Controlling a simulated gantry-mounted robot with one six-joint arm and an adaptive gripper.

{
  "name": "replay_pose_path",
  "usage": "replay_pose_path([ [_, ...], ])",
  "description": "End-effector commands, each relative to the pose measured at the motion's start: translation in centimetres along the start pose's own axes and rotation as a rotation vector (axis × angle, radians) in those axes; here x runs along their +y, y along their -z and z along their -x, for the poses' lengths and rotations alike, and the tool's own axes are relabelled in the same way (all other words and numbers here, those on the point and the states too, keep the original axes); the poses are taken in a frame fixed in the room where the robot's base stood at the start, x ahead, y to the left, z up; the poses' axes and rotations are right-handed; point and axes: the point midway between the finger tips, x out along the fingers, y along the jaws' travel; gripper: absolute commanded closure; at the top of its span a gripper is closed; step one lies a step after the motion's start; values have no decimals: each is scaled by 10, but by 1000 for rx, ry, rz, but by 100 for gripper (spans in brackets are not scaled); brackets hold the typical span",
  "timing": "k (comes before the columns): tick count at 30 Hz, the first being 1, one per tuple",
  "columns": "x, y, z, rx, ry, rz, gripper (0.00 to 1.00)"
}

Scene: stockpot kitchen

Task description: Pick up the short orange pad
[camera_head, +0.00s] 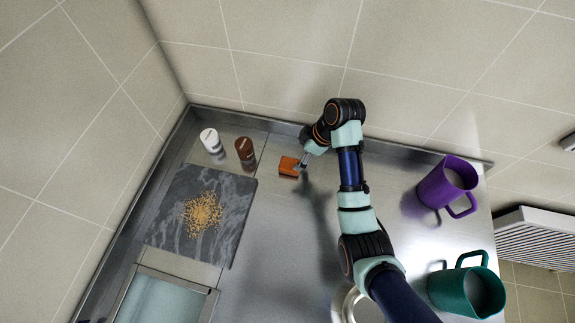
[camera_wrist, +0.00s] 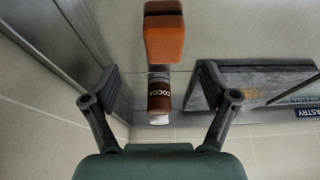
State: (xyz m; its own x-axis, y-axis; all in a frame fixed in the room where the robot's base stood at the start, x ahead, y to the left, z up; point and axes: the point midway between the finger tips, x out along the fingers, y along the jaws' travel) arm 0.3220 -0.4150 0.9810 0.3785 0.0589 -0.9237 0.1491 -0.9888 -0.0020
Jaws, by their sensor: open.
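The short orange pad (camera_head: 288,166) lies on the steel counter near the back wall, right of the brown shaker. In the wrist view the pad (camera_wrist: 164,38) is at the top centre, with a darker brown part at its upper end. My gripper (camera_head: 301,163) is at the pad's right side in the head view; whether it touches the pad cannot be told. In the wrist view my gripper (camera_wrist: 160,72) has its two fingers wide apart with nothing held between them. The pad appears above the fingertips there, roughly centred between them.
A brown cocoa shaker (camera_head: 245,152) and a white shaker (camera_head: 211,142) stand left of the pad. A dark stone board (camera_head: 168,208) bears loose yellowish grains. A purple pitcher (camera_head: 436,189) and a green pitcher (camera_head: 448,290) stand at right. The counter before the pad is clear.

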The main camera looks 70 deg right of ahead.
Motion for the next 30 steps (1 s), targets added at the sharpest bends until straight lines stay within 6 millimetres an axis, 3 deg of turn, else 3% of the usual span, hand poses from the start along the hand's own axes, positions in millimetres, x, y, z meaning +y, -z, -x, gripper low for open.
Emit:
replay_pose_path([
  [11, -1, 2, -28, -1, -2, -1, 15],
  [19, -4, 6, -72, -1, 0, -1, 15],
  [27, -3, 7, -77, -1, -3, -1, 15],
  [30, -3, 7, -77, -1, -3, -1, 30],
])
